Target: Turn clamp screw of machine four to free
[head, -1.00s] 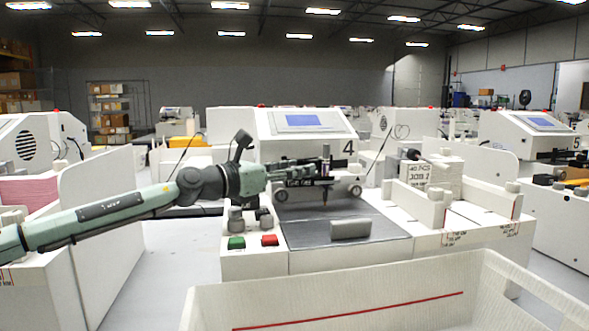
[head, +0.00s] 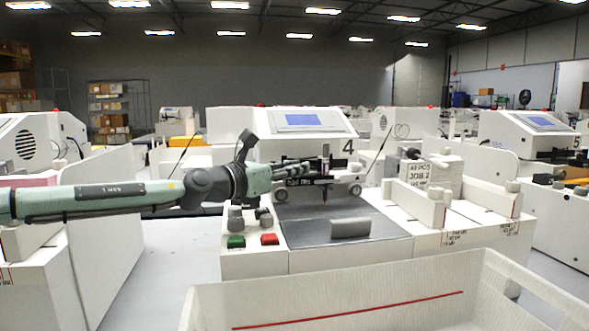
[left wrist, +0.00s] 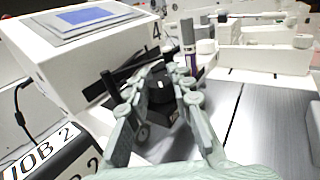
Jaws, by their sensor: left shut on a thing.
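Machine four (head: 300,122) stands in the middle of the head view, with a blue screen and a "4" on its housing. Its carriage (head: 328,182) holds an upright pen (head: 326,155) above a grey bed; the pen also shows in the left wrist view (left wrist: 187,34). The clamp screw (left wrist: 160,92), a dark knob, is on the carriage between my left fingers. In the head view my left gripper (head: 303,170) reaches in from the left and hides the screw. It is shut on the screw. How far the screw is turned cannot be told. My right gripper is not in view.
A green button (head: 236,241) and a red button (head: 269,239) sit below my left gripper. A white bin (head: 350,296) fills the front. A neighbouring machine (head: 528,140) stands to the right.

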